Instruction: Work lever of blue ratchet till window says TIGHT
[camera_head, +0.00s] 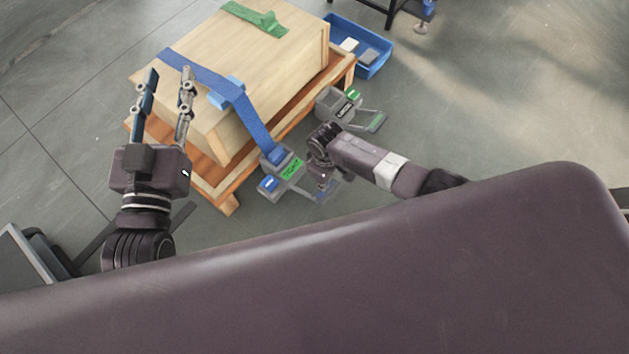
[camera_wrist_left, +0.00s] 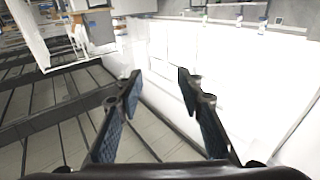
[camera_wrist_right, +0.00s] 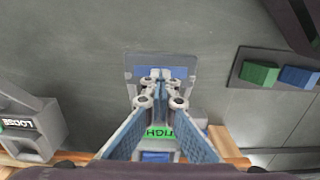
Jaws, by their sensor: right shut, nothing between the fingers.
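The blue ratchet (camera_head: 269,184) with its blue label sits at the near corner of the pallet, at the lower end of the blue strap (camera_head: 243,118). Its window (camera_head: 291,168) is green with dark lettering. In the right wrist view the window (camera_wrist_right: 160,132) shows letters reading as TIGHT, partly covered by my fingers. The ratchet's lever (camera_wrist_right: 184,72) with a blue grip lies flat beyond the fingertips. My right gripper (camera_wrist_right: 160,80) is shut and empty above the ratchet and lever; contact cannot be told. My left gripper (camera_head: 168,74) is open and empty beside the crate, fingers pointing up.
A wooden crate (camera_head: 188,87) stands on the pallet (camera_head: 228,191). A second ratchet (camera_head: 338,104) with a green label and a dark LOOSE window (camera_wrist_right: 17,124) sits further along. A blue bin (camera_head: 377,67) stands behind. Open floor lies right.

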